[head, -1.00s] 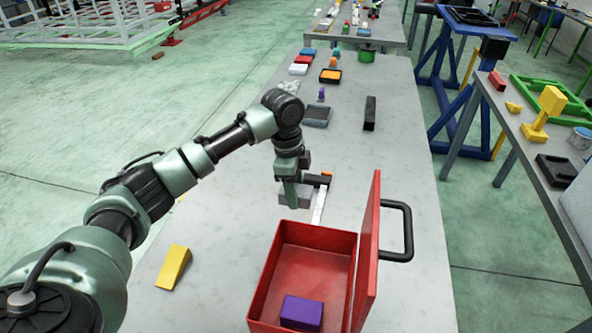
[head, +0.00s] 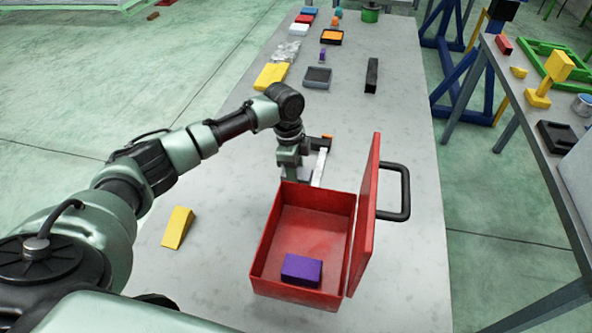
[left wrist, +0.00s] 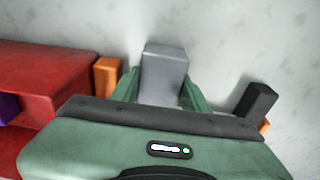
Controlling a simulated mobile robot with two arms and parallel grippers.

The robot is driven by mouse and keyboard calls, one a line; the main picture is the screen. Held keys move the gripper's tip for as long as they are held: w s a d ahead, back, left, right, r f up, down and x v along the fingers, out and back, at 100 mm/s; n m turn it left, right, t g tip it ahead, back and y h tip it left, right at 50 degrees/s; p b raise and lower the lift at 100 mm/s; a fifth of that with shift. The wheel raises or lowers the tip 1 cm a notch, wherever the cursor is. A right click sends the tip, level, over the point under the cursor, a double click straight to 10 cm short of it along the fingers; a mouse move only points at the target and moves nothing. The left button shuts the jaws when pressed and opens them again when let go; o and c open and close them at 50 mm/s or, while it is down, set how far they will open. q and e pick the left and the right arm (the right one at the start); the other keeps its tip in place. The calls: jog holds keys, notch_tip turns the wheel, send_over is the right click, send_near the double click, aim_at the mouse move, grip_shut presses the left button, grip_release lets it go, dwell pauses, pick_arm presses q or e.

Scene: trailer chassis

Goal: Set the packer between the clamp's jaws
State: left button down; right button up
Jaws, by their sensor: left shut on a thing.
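My left gripper (head: 291,170) is low over the table, just behind the red box, and shut on a grey block, the packer. In the left wrist view the packer (left wrist: 165,68) sits between the green fingers. The clamp (head: 319,166) lies beside the gripper, its silver bar pointing away from the box. In the left wrist view an orange block (left wrist: 107,76), seemingly one jaw, is left of the packer, and a dark jaw (left wrist: 256,100) is right, with gaps. The bar is hidden there. I cannot tell whether the packer touches the table. My right gripper is not in view.
The open red box (head: 262,246) holds a purple block (head: 301,269); its lid and black handle stand up on the right. A yellow wedge (head: 178,227) lies left. A black bar (head: 371,75) and a small tray (head: 318,77) lie farther back. The table's right side is bare.

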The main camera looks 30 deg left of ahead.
pick_arm(q)
jog(key=shift+w, duration=0.1)
jog(key=c, duration=0.7)
grip_release()
jog(key=shift+s, duration=0.2)
jog(key=r, duration=0.4)
jog(key=a+r+b, duration=0.1)
jog(key=r, duration=0.3)
jog(key=r+b, duration=0.1)
jog(key=r, duration=0.3)
jog(key=shift+s+a, duration=0.1)
jog(key=shift+a, duration=0.05)
